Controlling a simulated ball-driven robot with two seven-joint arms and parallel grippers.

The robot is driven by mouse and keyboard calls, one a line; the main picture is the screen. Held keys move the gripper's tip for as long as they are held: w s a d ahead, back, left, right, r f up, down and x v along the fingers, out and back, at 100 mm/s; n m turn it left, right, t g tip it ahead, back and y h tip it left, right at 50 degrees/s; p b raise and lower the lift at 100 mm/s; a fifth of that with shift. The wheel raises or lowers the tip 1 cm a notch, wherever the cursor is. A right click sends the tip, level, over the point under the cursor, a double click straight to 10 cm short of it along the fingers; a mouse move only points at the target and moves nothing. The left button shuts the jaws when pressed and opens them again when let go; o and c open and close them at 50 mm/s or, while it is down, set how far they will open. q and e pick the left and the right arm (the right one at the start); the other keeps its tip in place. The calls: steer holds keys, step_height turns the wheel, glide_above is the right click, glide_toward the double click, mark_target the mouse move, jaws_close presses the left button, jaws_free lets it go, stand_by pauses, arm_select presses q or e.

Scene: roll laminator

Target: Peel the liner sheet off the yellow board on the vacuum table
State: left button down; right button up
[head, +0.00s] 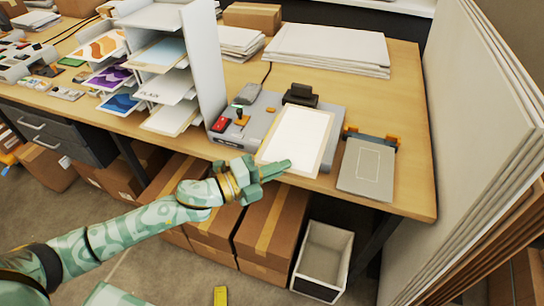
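The board (263,159) lies on the grey vacuum table (263,126), with only a thin yellowish border showing. The white liner sheet (299,133) covers nearly all of its top and looks flat. My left gripper (276,170) is at the front left corner of the board, reaching in from the left over the table's front edge. Its fingers hide part of that corner. I cannot tell whether they touch or pinch the liner, nor whether they are open or shut. My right gripper is not in view.
A grey plate with an outlined rectangle (366,166) lies right of the vacuum table. A white shelf rack (205,65) stands at the left. White sheets (328,47) are stacked behind. Tall panels (480,130) stand at the right. A white bin (324,252) and cartons are below.

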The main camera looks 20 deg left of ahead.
arm_select(q)
steer(key=s+d+r+p, duration=0.3)
steer(key=s+r+p, duration=0.1)
steer(key=r+p, duration=0.2)
steer(key=shift+s+r, duration=0.4)
steer(key=shift+r, duration=0.35)
